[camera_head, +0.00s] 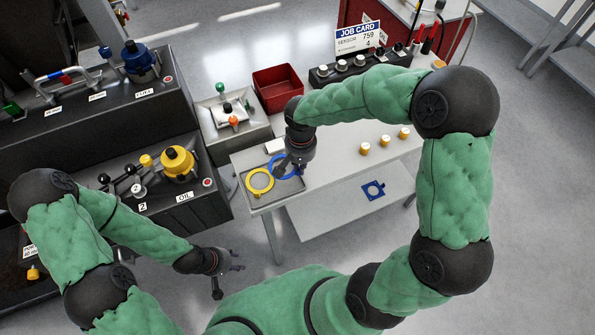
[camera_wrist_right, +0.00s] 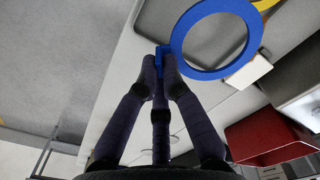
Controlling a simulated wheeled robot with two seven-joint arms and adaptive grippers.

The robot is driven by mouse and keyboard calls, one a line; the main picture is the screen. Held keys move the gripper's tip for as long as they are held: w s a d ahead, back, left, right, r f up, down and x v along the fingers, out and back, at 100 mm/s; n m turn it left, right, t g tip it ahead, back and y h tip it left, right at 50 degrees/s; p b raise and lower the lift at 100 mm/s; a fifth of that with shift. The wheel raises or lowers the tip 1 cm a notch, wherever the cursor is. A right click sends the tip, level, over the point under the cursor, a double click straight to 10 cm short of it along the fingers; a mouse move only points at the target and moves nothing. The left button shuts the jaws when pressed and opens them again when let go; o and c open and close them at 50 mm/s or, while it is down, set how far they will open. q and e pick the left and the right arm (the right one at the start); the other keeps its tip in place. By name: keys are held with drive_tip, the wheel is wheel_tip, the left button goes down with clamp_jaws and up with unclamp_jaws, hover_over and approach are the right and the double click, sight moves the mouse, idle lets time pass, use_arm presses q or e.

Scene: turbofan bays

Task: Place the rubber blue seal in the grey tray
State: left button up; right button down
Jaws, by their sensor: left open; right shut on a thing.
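The blue seal (camera_wrist_right: 212,73) is a flat ring with a small tab. My right gripper (camera_wrist_right: 161,62) is shut on the tab, and the ring sticks out beyond the fingertips. In the head view the seal (camera_head: 273,165) shows over the grey tray (camera_head: 298,201), partly hidden by my right gripper (camera_head: 284,170). I cannot tell how high it is above the tray floor. A yellow ring (camera_head: 260,191) lies in the tray's left part. My left gripper (camera_head: 238,261) is open and empty, low and away from the table.
A red bin (camera_head: 278,84) stands behind the tray. Several yellow-and-white cylinders (camera_head: 384,141) stand on the table to the right. A blue square part (camera_head: 373,190) lies on the lower shelf. A yellow-topped OIL unit (camera_head: 177,162) stands on the dark bench at left.

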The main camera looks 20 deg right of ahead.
drive_tip(key=shift+w+a+f, duration=0.2)
drive_tip(key=shift+w+f, duration=0.2)
drive_tip(key=shift+f, duration=0.25)
wheel_tip(320, 180, down, 3)
drive_tip(key=shift+r+b, duration=0.1)
drive_tip(key=shift+b, duration=0.3)
drive_tip(key=c, duration=1.4)
unclamp_jaws()
wheel_tip(320, 180, up, 12)
drive_tip(key=shift+p, duration=1.05)
